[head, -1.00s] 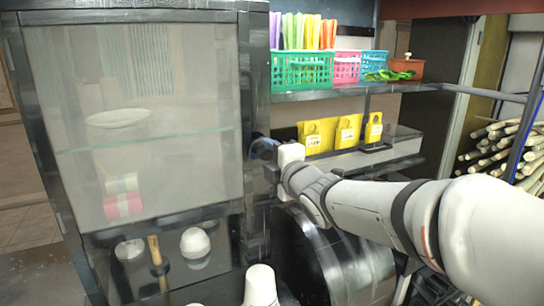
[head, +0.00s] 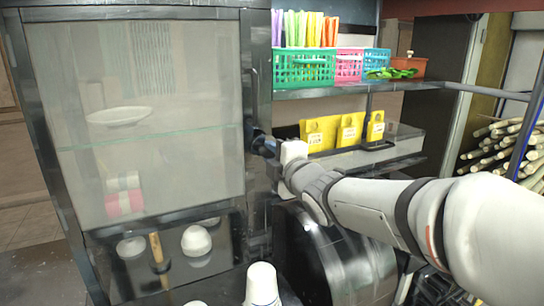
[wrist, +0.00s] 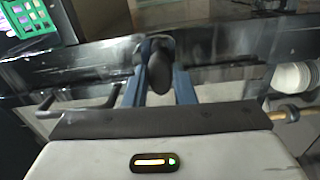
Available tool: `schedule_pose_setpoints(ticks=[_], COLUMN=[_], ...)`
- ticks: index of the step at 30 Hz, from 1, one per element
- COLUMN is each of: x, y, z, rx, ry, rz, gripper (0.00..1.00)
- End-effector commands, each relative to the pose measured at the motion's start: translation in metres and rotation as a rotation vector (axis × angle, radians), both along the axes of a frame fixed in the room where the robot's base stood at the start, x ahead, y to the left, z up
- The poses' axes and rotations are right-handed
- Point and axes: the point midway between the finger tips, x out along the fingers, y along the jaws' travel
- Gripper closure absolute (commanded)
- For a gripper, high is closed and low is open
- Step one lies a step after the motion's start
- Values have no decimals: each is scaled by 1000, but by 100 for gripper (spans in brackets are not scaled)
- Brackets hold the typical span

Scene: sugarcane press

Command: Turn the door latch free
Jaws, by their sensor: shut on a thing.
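The glass-fronted cabinet door (head: 80,190) stands closed at the left in the head view. The latch (wrist: 160,72) is a dark rounded knob on the dark frame. In the wrist view it sits between the two blue fingers of my gripper (wrist: 159,88), which is shut on it. In the head view, my gripper (head: 263,146) reaches from the right to the door's right edge, and its fingers hide the latch there. I cannot tell exactly how far the latch is turned.
A dark bar handle (wrist: 80,108) is beside the latch. Right of the cabinet, a shelf (head: 340,90) holds coloured baskets, and yellow packets (head: 350,130) stand below it. White cups (head: 262,285) stand below my gripper. Canes (head: 500,148) are stacked at the far right.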

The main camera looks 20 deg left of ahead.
Motion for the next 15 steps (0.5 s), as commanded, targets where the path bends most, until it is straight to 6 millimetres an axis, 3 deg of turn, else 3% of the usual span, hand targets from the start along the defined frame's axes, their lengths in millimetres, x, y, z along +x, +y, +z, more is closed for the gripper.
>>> schedule_pose_setpoints(ticks=[15], x=[-1], y=[1], z=[-1], rx=[262], ry=[326], rz=[1], gripper=[99])
